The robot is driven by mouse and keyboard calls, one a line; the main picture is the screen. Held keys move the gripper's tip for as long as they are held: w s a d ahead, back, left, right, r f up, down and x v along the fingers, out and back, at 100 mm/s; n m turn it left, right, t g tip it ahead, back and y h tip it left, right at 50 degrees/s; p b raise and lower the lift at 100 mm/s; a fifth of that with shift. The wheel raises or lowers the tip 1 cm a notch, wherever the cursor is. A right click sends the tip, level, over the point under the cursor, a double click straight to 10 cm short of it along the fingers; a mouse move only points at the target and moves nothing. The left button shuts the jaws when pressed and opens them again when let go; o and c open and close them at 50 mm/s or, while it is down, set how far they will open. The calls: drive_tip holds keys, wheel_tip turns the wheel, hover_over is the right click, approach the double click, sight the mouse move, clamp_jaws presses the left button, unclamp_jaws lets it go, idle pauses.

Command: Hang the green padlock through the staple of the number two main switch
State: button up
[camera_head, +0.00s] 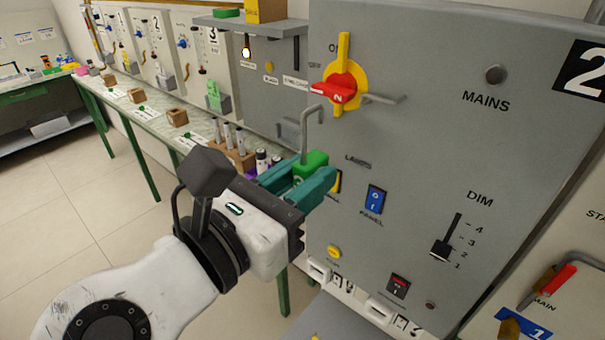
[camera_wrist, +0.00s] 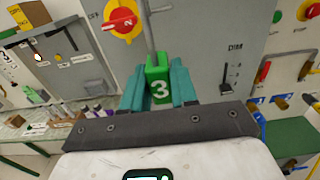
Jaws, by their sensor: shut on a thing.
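The green padlock (camera_head: 314,160) is between the teal fingers of my gripper (camera_head: 312,172), which is shut on its body. In the wrist view the padlock (camera_wrist: 158,72) shows a white 3. The number two main switch (camera_head: 340,90) has a red handle on a yellow disc. The grey staple (camera_head: 385,98) sticks out at the right of the handle. In the head view the shackle is below and left of the switch, apart from the staple.
The grey panel (camera_head: 440,160) carries a blue rocker (camera_head: 375,199) and a DIM slider (camera_head: 441,249) below the switch. A shelf (camera_head: 250,24) with boxes juts out at upper left. A bench (camera_head: 150,119) with blocks and rods runs behind my gripper.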

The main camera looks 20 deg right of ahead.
drive_tip(key=shift+x, duration=6.9)
drive_tip(key=shift+f, duration=1.05)
drive_tip(key=o, duration=1.1)
drive_tip(key=b+v, duration=0.2)
drive_tip(key=v, duration=0.8)
drive_tip(key=shift+s+a+b, duration=0.2)
drive_tip(key=shift+a+b, duration=0.1)
drive_tip(key=shift+b, duration=0.1)
drive_tip(key=shift+s+a, duration=0.1)
drive_tip(key=shift+a, duration=0.05)
